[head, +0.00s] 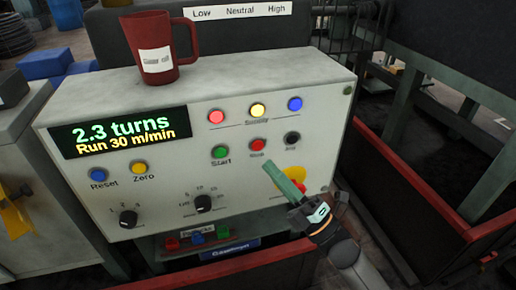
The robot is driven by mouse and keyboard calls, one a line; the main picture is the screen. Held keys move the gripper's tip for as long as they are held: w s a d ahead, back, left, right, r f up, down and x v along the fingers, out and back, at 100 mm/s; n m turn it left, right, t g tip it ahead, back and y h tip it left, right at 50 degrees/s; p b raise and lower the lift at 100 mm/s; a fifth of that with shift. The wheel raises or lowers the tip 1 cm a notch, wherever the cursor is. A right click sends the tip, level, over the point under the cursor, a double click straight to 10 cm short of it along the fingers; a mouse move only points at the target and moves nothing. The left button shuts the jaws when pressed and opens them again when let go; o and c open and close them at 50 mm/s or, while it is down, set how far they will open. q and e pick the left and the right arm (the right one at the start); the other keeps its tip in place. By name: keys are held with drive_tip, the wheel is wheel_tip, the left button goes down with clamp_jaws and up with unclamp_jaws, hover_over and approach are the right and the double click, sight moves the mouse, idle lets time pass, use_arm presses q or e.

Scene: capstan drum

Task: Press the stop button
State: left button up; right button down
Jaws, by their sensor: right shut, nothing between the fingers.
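The red stop button (257,144) is on the front of the pale control box, between the green start button (219,152) and a black button (292,138). The small label under it is blurred. My right gripper (269,166) comes in from the lower right, its green fingers shut and empty. Its fingertips show just below and slightly right of the stop button, and the button's face is uncovered. I cannot tell how far the tips are from the panel. My left gripper is not in view.
A red mug (160,60) stands on the control box (240,82). The display (120,130) reads 2.3 turns, Run 30 m/min. A yellow-backed red button (294,176) is partly hidden behind my right gripper. Knobs (203,203) sit lower on the panel.

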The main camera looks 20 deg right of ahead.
sight(258, 146)
drive_tip(key=w+b, duration=0.1)
drive_tip(key=w, duration=0.3)
idle(1.4)
drive_tip(key=shift+w, duration=0.1)
idle(0.6)
drive_tip(key=shift+w+a, duration=0.1)
drive_tip(key=shift+w, duration=0.25)
drive_tip(key=shift+w+b, duration=0.4)
drive_tip(key=shift+w, duration=0.05)
idle(0.5)
drive_tip(key=shift+s, duration=0.1)
drive_tip(key=shift+s+p, duration=0.3)
drive_tip(key=shift+s, duration=0.45)
